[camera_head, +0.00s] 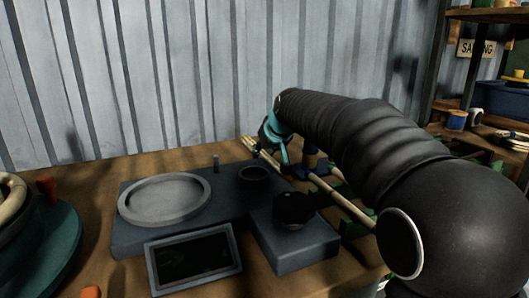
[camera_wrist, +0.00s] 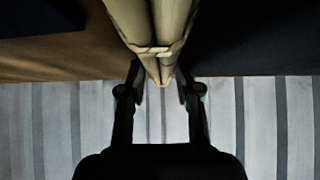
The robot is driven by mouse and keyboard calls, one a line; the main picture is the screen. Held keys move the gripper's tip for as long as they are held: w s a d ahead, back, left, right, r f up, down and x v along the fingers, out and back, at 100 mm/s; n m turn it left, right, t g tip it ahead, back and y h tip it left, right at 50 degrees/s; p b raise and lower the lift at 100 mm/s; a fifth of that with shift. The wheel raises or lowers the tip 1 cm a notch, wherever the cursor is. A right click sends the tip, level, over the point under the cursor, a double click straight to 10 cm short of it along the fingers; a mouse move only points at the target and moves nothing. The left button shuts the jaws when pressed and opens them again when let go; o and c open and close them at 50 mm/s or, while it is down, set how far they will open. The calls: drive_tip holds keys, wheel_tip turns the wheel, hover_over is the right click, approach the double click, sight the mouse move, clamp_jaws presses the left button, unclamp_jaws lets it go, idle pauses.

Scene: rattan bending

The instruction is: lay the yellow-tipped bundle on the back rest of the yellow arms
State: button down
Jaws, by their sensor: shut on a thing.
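A pale rattan bundle (camera_head: 338,203) runs slantwise behind my arm in the head view, from its end by my gripper down to the right. My gripper (camera_head: 276,148), dark with teal parts, is partly hidden by my arm. In the wrist view, the fingers of my gripper (camera_wrist: 162,88) are shut on the bundle (camera_wrist: 152,22), near a tie around its rods. I cannot make out a yellow tip on it. Green pieces (camera_head: 352,192) show behind the bundle, partly covered by my arm. I cannot make out the yellow arms or their back rest.
A dark grey block with a round dish (camera_head: 165,198), a cup (camera_head: 254,174), a black knob (camera_head: 294,207) and a tilted screen (camera_head: 194,260) fills the middle bench. A teal round stand (camera_head: 45,255) is at left. Shelves with a blue bin (camera_head: 500,101) stand at right. A corrugated wall closes the back.

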drive_tip(key=shift+f, duration=0.2)
drive_tip(key=c, duration=0.8)
unclamp_jaws()
drive_tip(key=shift+r, duration=0.1)
